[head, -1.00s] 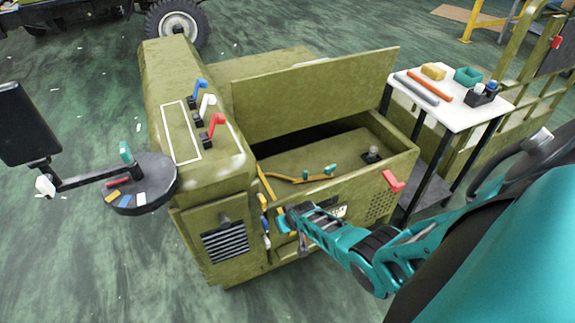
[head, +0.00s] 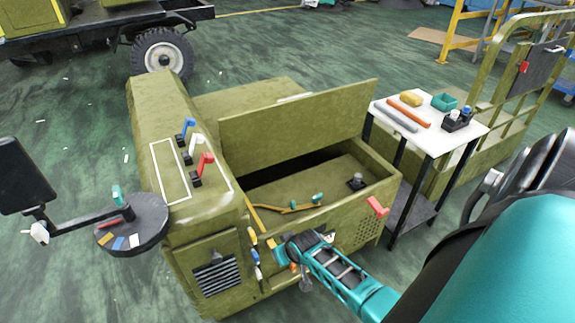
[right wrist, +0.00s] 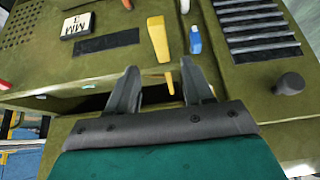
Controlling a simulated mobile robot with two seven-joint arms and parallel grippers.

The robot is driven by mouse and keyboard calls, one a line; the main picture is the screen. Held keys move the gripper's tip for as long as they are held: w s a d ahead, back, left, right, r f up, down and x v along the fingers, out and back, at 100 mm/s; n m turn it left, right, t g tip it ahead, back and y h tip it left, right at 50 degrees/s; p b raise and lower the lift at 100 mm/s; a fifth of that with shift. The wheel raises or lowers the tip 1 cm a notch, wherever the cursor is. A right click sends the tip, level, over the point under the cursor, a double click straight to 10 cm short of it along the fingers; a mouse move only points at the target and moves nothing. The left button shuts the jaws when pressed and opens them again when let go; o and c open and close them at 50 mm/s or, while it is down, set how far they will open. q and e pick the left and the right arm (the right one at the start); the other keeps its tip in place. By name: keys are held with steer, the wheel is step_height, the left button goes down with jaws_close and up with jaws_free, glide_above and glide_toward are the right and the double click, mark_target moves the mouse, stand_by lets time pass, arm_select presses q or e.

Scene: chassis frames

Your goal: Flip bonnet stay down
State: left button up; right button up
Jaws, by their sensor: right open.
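The open bonnet lid (head: 300,122) stands raised over the olive engine box. A thin yellow bar (head: 285,209) with teal end pieces lies across the bay's inner panel; I cannot tell for sure that it is the bonnet stay. My right gripper (head: 281,249) is at the box's front face, right of a column of small coloured handles. In the right wrist view it (right wrist: 158,80) is open, fingers apart. A yellow handle (right wrist: 157,40) and a blue handle (right wrist: 195,40) are beyond the fingertips, and a small orange piece (right wrist: 169,83) shows between them. My left gripper is not in view.
Blue, white and red levers (head: 205,161) stand on the left cowl. A round dark tray (head: 132,226) on a bracket juts out at left. A white-topped table (head: 432,140) with tools stands at right. A red handle (head: 377,206) sticks out of the front right corner.

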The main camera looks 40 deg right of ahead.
steer(key=shift+v, duration=1.15)
steer(key=s+a+r+n+t+y, duration=0.2)
steer(key=s+a+r, duration=0.2)
steer(key=a, duration=0.3)
steer(key=s+a+r+n+t+y, duration=0.1)
steer(key=s+a+r+n+t, duration=0.2)
steer(key=s+a+r, duration=0.2)
steer(key=a+r, duration=0.1)
steer(key=a, duration=0.2)
steer(key=shift+s+a+r+y, duration=0.25)
steer(key=shift+s+a+y, duration=0.05)
steer(key=shift+s+y, duration=0.1)
steer(key=shift+w, duration=0.1)
steer(key=shift+c, duration=0.7)
